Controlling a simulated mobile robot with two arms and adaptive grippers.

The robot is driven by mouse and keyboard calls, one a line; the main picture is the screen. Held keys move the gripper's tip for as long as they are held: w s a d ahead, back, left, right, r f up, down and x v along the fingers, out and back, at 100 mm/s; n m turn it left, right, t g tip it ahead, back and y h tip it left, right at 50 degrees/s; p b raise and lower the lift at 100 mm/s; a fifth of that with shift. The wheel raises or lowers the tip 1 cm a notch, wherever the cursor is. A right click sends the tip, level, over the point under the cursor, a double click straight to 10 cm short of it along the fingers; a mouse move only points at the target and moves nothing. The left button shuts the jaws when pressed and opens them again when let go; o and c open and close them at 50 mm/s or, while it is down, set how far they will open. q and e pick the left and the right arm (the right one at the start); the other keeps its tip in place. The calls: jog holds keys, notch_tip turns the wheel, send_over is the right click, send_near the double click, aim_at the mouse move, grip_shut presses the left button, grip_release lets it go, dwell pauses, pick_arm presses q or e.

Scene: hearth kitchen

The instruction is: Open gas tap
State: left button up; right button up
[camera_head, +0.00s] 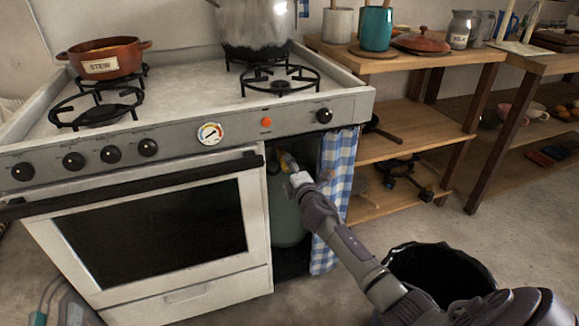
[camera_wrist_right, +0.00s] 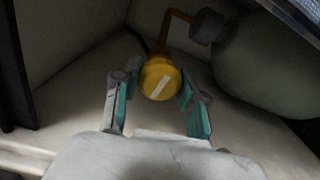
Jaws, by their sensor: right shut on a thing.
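The gas tap is a round yellow knob with a white stripe, in the middle of the right wrist view (camera_wrist_right: 160,79). The stripe runs diagonally there. My right gripper (camera_head: 289,167) reaches into this bay and is shut on the knob, with a teal-padded finger on each side. My left gripper (camera_head: 57,314) shows partly at the bottom left, its teal-padded fingers apart, with nothing seen between them.
The white stove (camera_head: 190,120) with its oven door closed stands left of the bay. A blue checked curtain (camera_head: 336,180) hangs at the bay's right side, close to my right arm. A black bin (camera_head: 440,268) stands at front right, and wooden shelves (camera_head: 410,130) behind.

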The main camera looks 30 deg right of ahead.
pick_arm(q)
jog(key=shift+f, duration=0.3)
pick_arm(e)
jog(key=shift+n, duration=0.7)
pick_arm(q)
jog(key=shift+f, duration=0.1)
pick_arm(e)
jog(key=shift+f+n, duration=0.1)
jog(key=shift+n, duration=0.2)
jog(key=o, duration=1.1)
jog(key=shift+o, duration=0.2)
jog(key=v, duration=1.2)
